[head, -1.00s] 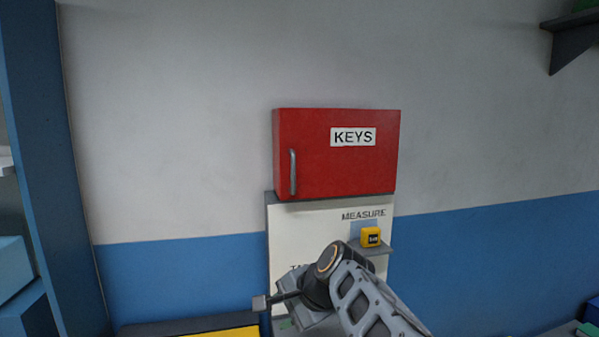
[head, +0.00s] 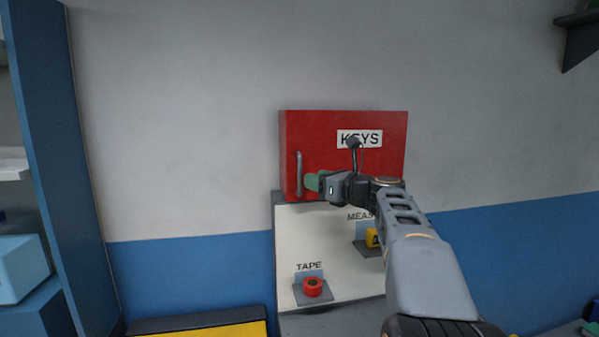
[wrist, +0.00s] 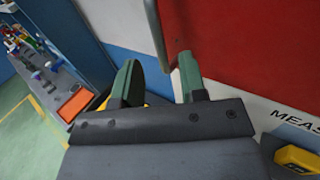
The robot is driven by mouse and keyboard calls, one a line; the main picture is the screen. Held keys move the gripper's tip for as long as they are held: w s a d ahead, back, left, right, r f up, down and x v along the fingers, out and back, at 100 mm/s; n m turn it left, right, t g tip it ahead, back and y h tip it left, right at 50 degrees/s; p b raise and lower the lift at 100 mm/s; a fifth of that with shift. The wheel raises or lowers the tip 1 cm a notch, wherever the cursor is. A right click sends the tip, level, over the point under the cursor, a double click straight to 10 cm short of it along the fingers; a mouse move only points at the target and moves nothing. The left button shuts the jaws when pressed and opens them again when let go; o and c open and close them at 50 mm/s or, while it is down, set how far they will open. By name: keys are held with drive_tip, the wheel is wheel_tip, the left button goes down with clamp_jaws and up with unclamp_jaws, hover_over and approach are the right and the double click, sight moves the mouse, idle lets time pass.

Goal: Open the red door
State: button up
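The red door (head: 320,150) is the front of a wall cabinet labelled KEYS. It looks closed. Its grey vertical handle (head: 299,174) is near the left edge. My gripper (head: 311,182) is in front of the door's lower part, just right of the handle in the head view. In the wrist view my gripper's green fingers (wrist: 160,78) are apart, with nothing gripped. The handle (wrist: 155,32) runs down toward the gap between them, close to the right finger. I cannot tell whether it lies fully between the fingers. The door (wrist: 222,40) also shows there.
Below the cabinet is a white board (head: 335,240) with a red tape roll (head: 313,287) and a yellow tape measure (head: 372,237) on small shelves. Blue shelving (head: 45,150) stands at the left. The wall left of the cabinet is bare.

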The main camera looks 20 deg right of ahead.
sight(300, 190)
drive_tip(key=shift+p+x, duration=0.75)
drive_tip(key=shift+x, duration=2.45)
drive_tip(key=shift+c, duration=0.5)
clamp_jaws()
